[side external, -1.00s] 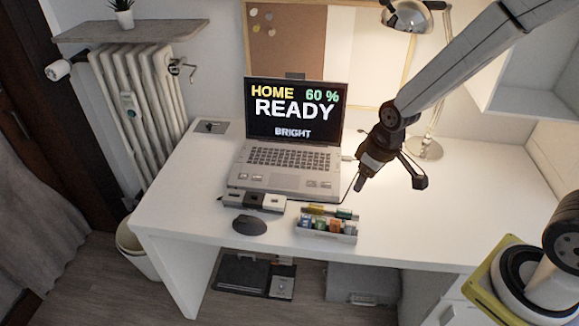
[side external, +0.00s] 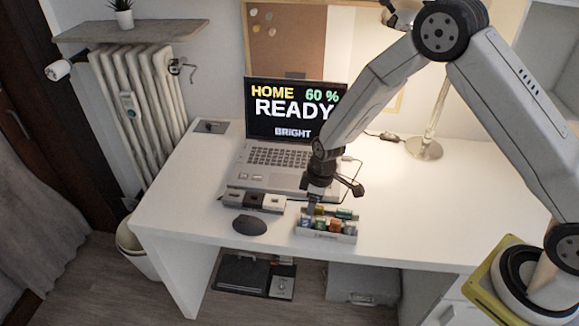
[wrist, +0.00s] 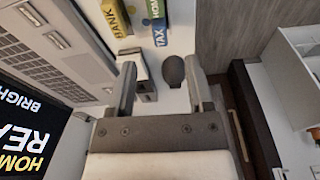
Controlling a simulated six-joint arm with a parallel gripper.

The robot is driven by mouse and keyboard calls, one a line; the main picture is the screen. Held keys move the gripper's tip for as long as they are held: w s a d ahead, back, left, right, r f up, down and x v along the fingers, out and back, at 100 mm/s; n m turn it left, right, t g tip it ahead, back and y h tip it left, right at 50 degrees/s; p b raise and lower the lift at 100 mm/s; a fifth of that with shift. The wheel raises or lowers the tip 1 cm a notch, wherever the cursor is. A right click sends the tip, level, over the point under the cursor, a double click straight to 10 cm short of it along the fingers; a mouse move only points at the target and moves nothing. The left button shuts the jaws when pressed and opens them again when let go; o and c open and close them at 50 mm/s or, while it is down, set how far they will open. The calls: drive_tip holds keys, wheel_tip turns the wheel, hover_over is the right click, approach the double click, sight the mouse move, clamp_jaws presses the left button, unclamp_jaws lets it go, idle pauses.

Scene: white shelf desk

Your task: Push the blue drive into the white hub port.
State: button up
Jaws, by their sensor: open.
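In the wrist view a blue label reading TAX (wrist: 160,33) shows beyond the fingers. The white hub (side external: 273,203) lies left of the tray, in front of the laptop. Its port is too small to make out.
Green, orange and other coloured drives share the tray. A dark mouse (side external: 249,225) lies left of it; it also shows between the fingers in the wrist view (wrist: 173,70). The laptop (side external: 270,170) stands behind, a lamp base (side external: 424,149) at the right. The right desktop is clear.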

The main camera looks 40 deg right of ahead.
sight(306, 216)
drive_tip(key=shift+f, duration=0.1)
drive_tip(key=shift+w+a+f, duration=0.15)
drive_tip(key=shift+f, duration=1.05)
drive_tip(key=shift+f, duration=0.1)
drive_tip(key=shift+w+a+f, duration=0.15)
drive_tip(key=shift+w+f, duration=0.05)
drive_tip(key=shift+f, duration=1.05)
drive_tip(key=shift+w+a+f, duration=0.15)
drive_tip(key=shift+f, duration=1.05)
clamp_jaws()
